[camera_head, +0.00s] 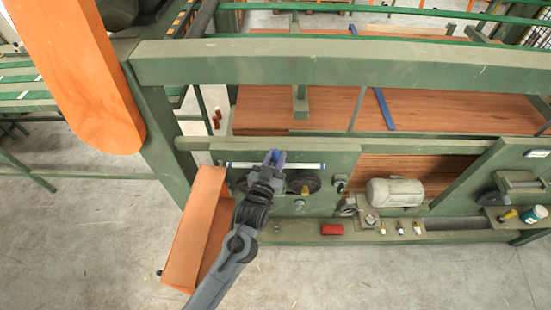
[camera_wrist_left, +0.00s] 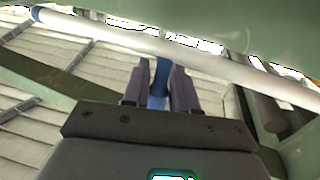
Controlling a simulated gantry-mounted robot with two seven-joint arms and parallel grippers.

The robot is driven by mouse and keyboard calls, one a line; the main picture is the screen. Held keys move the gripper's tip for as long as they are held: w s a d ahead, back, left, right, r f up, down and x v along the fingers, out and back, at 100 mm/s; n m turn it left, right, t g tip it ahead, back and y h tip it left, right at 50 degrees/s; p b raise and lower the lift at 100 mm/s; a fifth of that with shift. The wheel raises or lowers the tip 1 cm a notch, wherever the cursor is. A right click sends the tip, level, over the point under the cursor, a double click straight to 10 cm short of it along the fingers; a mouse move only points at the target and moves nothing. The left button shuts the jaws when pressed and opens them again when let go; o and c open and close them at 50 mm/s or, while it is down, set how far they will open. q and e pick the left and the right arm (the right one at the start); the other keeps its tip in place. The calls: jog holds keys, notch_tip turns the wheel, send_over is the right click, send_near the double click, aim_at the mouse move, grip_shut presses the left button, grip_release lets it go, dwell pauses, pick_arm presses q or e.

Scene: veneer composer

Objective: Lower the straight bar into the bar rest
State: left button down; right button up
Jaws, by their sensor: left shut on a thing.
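The straight bar (camera_head: 305,166) is white with blue ends. It lies level across the picture in the head view, in front of a green machine panel. My left gripper (camera_head: 273,158) overlaps the bar near its middle. In the left wrist view the bar (camera_wrist_left: 200,57) runs slantwise just beyond the fingertips, its blue end at upper left. My left gripper (camera_wrist_left: 160,85) is shut on a narrow blue piece that reaches up to the bar, seemingly its grip. I cannot make out the bar rest, or whether the bar touches the panel. My right gripper is out of view.
A thick green rail (camera_head: 330,63) crosses above. Below the bar, the machine's ledge (camera_head: 285,232) carries a red cylinder (camera_head: 332,229) and several small bottles. A grey motor (camera_head: 395,192) sits right of the bar. Dark round knobs are on the panel near the gripper.

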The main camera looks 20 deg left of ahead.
pick_arm(q)
jog(key=shift+r, duration=0.1)
jog(key=shift+r+p, duration=0.1)
jog(key=shift+p, duration=0.25)
jog(key=shift+f+b, duration=2.95)
jog(key=shift+f, duration=1.95)
jog(key=shift+f+b, duration=0.3)
jog(key=shift+f, duration=0.2)
jog(key=shift+f+b, duration=0.65)
jog(key=shift+f, duration=0.45)
jog(key=c, duration=0.8)
grip_release()
jog(key=shift+a, duration=0.1)
jog(key=shift+f, duration=0.1)
